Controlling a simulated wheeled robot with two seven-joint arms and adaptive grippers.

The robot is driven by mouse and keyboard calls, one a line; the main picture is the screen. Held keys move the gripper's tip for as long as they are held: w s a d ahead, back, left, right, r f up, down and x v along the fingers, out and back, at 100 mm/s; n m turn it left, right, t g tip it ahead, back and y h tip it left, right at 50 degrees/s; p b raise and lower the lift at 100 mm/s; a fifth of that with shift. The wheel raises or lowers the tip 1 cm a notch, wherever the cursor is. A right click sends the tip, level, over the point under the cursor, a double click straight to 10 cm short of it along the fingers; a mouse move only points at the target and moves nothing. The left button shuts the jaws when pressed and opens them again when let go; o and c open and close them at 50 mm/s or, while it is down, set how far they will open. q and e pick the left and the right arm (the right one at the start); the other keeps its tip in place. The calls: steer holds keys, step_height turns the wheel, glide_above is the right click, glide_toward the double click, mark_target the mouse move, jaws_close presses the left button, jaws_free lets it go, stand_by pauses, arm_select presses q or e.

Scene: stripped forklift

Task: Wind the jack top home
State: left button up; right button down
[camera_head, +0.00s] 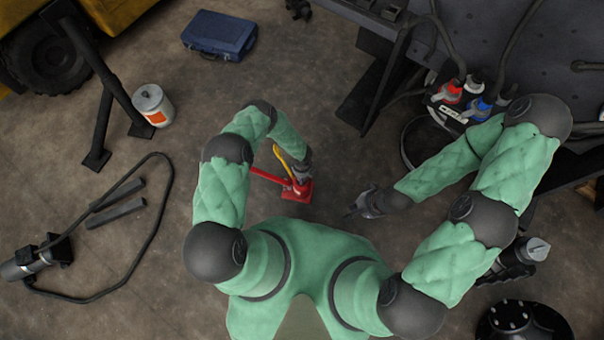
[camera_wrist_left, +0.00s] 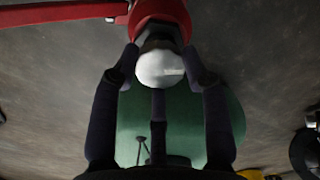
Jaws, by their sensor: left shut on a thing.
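The red jack (camera_head: 297,192) stands on the floor just in front of my body, with a red bar (camera_head: 267,176) reaching out to the left. In the left wrist view, the red jack body (camera_wrist_left: 160,12) is at the top, with a pale rounded jack top (camera_wrist_left: 160,69) on a dark neck. My left gripper (camera_wrist_left: 161,66) has its fingers closed around the jack top; in the head view it is partly hidden by the arm. A yellow bar (camera_head: 284,160) slants beside it. My right gripper (camera_head: 360,206) is apart from the jack, to its right, low and empty; its finger gap is too small to judge.
A blue toolbox (camera_head: 219,35) and a white can with an orange label (camera_head: 153,104) stand on the floor farther back. A hose and cylinder (camera_head: 30,262) lie at left. Floor around the jack is clear.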

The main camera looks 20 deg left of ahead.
arm_select(q)
steer(key=m, duration=0.4)
steer(key=shift+m, duration=0.3)
steer(key=m, duration=1)
steer(key=shift+m, duration=0.4)
steer(key=m, duration=0.5)
steer(key=shift+w+r, duration=0.1)
steer(key=shift+m, duration=0.3)
steer(key=o, duration=1.2)
steer(key=shift+c, duration=0.2)
step_height(320, 180, up, 12)
